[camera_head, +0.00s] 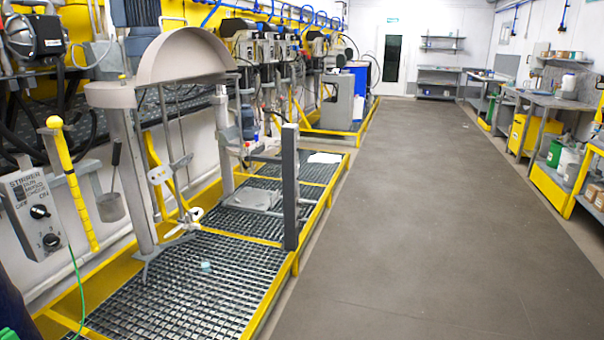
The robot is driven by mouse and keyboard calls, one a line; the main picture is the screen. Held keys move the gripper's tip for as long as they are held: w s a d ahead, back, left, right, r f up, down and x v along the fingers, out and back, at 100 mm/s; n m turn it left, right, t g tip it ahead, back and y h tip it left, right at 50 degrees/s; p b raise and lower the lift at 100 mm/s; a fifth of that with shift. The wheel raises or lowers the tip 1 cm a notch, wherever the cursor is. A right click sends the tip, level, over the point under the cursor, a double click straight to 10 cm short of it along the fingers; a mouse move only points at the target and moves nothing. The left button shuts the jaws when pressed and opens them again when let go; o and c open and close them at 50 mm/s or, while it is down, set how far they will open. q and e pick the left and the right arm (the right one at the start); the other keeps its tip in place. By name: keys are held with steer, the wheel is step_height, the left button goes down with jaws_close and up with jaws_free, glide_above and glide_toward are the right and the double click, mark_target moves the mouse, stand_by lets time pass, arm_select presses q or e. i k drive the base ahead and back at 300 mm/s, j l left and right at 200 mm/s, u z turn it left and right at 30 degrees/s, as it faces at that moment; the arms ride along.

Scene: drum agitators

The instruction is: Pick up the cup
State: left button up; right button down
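A small pale cup-like object (206,266) sits on the metal grating (190,300) of the near yellow-framed platform, left of centre. It is too small to tell its exact form. A grey metal ladle-like cup (111,207) with a long dark handle hangs upright at the left, beside the grey stirrer column. I cannot tell which of the two is the task's cup. Neither of my grippers shows in the head view.
A stirrer stand with a half-round grey hood (186,55) rises over the grating. A grey upright post (291,187) stands at the platform's right side. A control box (37,212) is at the left. The wide grey floor (420,220) to the right is mostly clear. Workbenches (550,100) line the right wall.

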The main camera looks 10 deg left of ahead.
mark_target(205, 263)
steer(key=i+u, duration=0.45)
steer(key=i+l+u, duration=0.1)
steer(key=u, duration=0.3)
steer(key=i+l+u, duration=0.25)
steer(key=i+u, duration=0.2)
steer(key=u, duration=1.75)
steer(key=z, duration=1.85)
steer(key=i+l, duration=0.15)
steer(key=l, duration=0.25)
steer(key=i+l, duration=0.15)
steer(key=l, duration=0.2)
steer(key=u, duration=0.05)
